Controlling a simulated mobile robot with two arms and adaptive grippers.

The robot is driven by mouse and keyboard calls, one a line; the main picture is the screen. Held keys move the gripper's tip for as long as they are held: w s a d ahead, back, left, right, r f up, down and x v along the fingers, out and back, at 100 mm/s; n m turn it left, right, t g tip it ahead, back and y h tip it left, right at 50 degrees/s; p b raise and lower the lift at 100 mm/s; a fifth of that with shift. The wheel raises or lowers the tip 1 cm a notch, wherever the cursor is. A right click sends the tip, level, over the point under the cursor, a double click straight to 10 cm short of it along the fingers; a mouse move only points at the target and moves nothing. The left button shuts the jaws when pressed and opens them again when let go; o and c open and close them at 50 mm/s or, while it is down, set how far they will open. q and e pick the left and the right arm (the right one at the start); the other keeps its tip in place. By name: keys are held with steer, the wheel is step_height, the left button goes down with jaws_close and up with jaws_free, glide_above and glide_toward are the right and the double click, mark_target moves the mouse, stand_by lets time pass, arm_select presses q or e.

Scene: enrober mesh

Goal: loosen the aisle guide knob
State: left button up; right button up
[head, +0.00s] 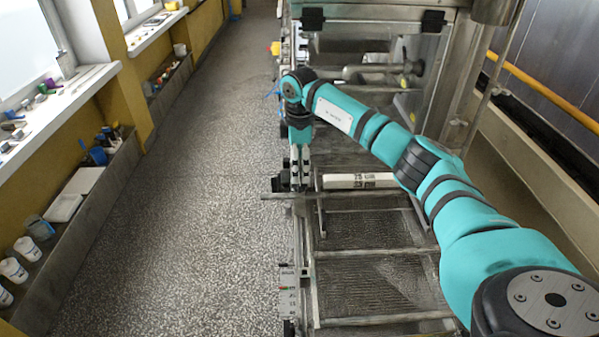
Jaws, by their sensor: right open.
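My right gripper (300,168) points down at the left edge of the steel machine, at the end of the teal arm. Its fingers are small here and open, with nothing seen between them. A small dark knob-like part (279,184) sits just left of the fingertips, by the end of a thin horizontal rod (278,196). It may be the aisle guide knob, but I cannot tell for sure. Whether the fingers touch it is unclear. My left gripper is out of view.
Mesh panels (370,288) lie in front. A steel-framed hood (370,15) stands behind. The speckled floor aisle (190,200) is clear; a cluttered trough (75,215) lines the left wall.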

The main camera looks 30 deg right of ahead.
mark_target(300, 178)
step_height(300, 178, down, 4)
steer(key=shift+s+a+r+p, duration=0.1)
steer(key=shift+p, duration=0.35)
steer(key=shift+f, duration=0.55)
steer(key=c, duration=1.2)
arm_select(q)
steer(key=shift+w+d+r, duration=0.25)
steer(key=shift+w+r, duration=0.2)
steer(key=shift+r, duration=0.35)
